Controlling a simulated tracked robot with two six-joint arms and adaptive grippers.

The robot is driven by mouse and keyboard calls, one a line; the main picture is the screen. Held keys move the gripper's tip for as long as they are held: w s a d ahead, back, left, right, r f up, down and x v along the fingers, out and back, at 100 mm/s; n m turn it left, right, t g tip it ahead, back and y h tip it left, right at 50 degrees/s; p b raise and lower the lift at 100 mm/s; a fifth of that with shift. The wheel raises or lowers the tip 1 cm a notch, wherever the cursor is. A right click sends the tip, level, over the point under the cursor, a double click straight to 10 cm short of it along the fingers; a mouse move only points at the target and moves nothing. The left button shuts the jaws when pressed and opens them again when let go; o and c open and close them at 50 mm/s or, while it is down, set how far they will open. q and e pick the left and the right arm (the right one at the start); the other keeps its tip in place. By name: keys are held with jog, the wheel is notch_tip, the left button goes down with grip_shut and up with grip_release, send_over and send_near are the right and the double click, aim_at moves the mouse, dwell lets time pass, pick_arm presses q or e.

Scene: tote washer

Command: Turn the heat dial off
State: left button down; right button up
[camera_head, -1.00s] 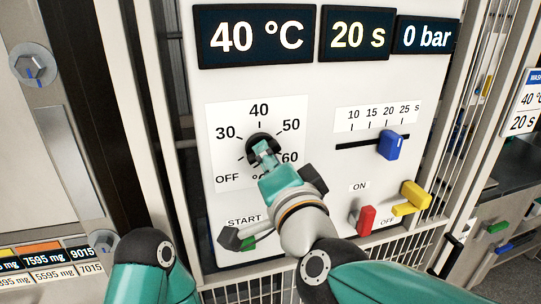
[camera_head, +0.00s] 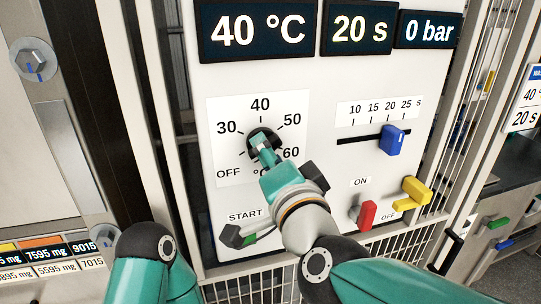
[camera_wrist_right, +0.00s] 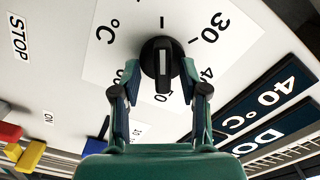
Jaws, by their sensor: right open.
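The heat dial is a black round knob (camera_wrist_right: 157,57) with a raised grip bar, on a white scale plate (camera_head: 221,110) marked OFF, 30, 40, 50 and 60. In the head view it is largely hidden behind my right gripper (camera_head: 264,145). In the wrist view my right gripper (camera_wrist_right: 160,75) is open, with one finger on each side of the knob's grip bar and gaps visible. The temperature display (camera_head: 257,30) reads 40 °C. My left gripper is out of view; only my left arm's links show at the lower left.
Right of the dial is a blue slider (camera_head: 392,139) on a time scale. Below it are a red switch (camera_head: 367,213) and a yellow handle (camera_head: 415,191). A dark and green control (camera_head: 238,236) sits under START, close to my right wrist. The displays also read 20 s and 0 bar.

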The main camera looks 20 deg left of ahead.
jog(key=v, duration=1.1)
jog(key=shift+s+d, duration=0.25)
jog(key=shift+f, duration=0.1)
jog(key=w+d+f+m+g+h, duration=0.1)
jog(key=w+d+f+h, duration=0.25)
jog(key=w+f, duration=0.35)
jog(key=w+d+f+m+h, duration=0.2)
jog(key=w+d+f, duration=0.3)
jog(key=f, duration=0.4)
jog(key=w+d+f+g+h, duration=0.15)
jog(key=d+f, duration=0.25)
jog(key=f, duration=0.5)
jog(key=d+f+g+h, duration=0.1)
jog(key=d+f+g, duration=0.25)
jog(key=f, duration=0.45)
jog(key=s+d+f+n+g, duration=0.15)
jog(key=s+d+f, duration=0.3)
jog(key=f, duration=0.65)
jog(key=s+d+f+g, duration=0.3)
jog(key=s+f, duration=0.3)
jog(key=f, duration=0.4)
jog(key=s+a+f+n+g+y, duration=0.1)
jog(key=s+a+f+n+g, duration=0.1)
jog(key=s, duration=0.3)
jog(key=s+a+f+n+g+y, duration=0.1)
jog(key=s+f+n, duration=0.1)
jog(key=s, duration=0.4)
jog(key=shift+s+a+f+g, duration=0.2)
jog(key=shift+a+f+g, duration=0.15)
jog(key=shift+f, duration=0.4)
